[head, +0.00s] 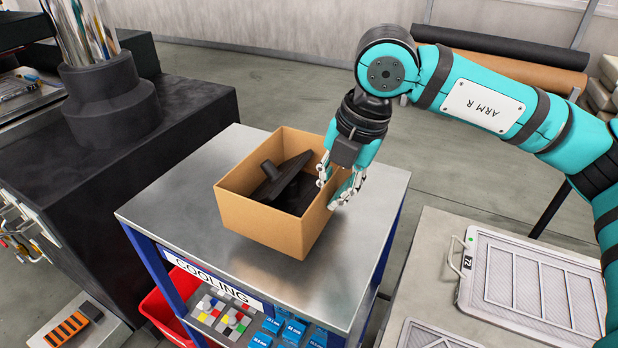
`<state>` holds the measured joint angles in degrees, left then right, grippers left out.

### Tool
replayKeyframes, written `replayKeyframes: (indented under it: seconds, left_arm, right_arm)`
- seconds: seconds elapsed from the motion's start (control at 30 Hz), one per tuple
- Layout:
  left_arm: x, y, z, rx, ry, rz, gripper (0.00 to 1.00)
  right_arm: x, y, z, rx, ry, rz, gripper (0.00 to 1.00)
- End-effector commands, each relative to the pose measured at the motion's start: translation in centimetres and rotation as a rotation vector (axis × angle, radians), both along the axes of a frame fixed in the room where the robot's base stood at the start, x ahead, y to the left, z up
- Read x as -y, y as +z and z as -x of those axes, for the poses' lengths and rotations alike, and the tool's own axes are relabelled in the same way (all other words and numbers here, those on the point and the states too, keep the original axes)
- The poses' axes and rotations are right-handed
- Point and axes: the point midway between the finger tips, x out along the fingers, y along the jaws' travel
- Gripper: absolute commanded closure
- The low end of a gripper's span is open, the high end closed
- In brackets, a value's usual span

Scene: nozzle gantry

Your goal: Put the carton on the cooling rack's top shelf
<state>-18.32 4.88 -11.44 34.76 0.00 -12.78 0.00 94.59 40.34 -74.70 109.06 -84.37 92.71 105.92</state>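The carton (258,222) is an open-topped brown box with dark parts (285,185) inside. My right gripper (331,190) is at the carton's right wall, pointing down, with one finger at the inner side of the rim and the other outside. Whether the fingers press on the wall is hard to tell. A label reading COOLING (217,280) is on the rack's front edge. My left gripper is out of view.
A black machine (130,165) stands close on the left. A pale table with a framed panel (535,285) is at the right. The shelf's front is clear.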

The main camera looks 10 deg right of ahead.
Motion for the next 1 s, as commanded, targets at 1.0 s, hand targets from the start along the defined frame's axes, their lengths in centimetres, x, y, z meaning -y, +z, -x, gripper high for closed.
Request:
replayKeyframes:
  seconds: [1.0]
  left_arm:
    - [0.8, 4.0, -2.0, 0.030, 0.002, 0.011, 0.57]
  right_arm:
    - [-3.0, -3.9, -4.6, 0.003, 0.001, -0.003, 1.00]
